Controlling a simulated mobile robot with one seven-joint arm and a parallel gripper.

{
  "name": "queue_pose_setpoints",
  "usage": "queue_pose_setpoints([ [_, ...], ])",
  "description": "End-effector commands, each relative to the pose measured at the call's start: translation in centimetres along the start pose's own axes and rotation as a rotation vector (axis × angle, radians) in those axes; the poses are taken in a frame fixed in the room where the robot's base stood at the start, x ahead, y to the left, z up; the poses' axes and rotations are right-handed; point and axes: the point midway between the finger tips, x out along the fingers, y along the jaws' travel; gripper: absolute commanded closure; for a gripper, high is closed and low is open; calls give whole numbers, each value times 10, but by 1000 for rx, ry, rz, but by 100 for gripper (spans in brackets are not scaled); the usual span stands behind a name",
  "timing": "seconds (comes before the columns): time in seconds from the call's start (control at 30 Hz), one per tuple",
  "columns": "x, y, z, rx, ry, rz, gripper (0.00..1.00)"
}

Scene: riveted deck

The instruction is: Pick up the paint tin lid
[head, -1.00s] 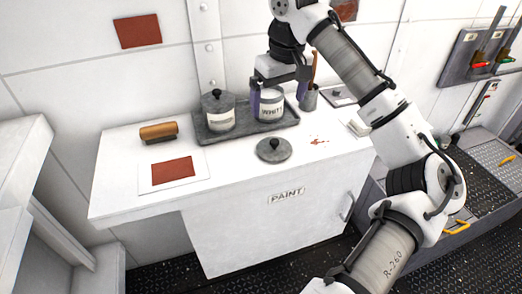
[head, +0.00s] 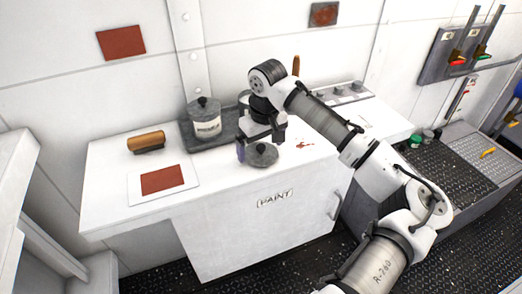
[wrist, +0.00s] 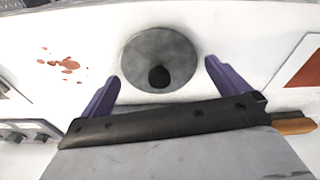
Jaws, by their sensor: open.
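The paint tin lid (head: 262,156) is a round grey disc with a dark knob, lying flat on the white counter in front of the tray. It also shows in the wrist view (wrist: 160,62), with its knob toward the gripper side. My gripper (head: 259,155) is over the lid, fingers pointing down. In the wrist view its two purple fingers (wrist: 160,85) are spread apart, one on each side of the lid's knob, with nothing between them gripped. One tin (head: 206,120) with a knobbed lid stands on the dark tray (head: 190,138). The other tin is mostly hidden behind my arm.
A brush with a wooden handle (head: 147,141) and a red sample card (head: 163,181) lie to the left on the white counter (head: 110,165). Red paint spots (head: 305,145) lie right of the lid. The counter's front edge is clear.

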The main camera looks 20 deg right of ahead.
Motion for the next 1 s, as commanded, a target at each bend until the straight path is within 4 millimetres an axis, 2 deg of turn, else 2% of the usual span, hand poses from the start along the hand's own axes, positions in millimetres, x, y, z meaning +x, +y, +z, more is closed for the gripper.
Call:
queue_pose_setpoints([
  [0.27, 6, 0, 0, 0, 1, 0, 0],
  [0.57, 5, 0, 0, 0, 1, 1, 37],
  [0.87, 4, 0, 0, 0, 2, 1, 37],
  [1.0, -3, 0, -2, 0, 2, 2, 37],
])
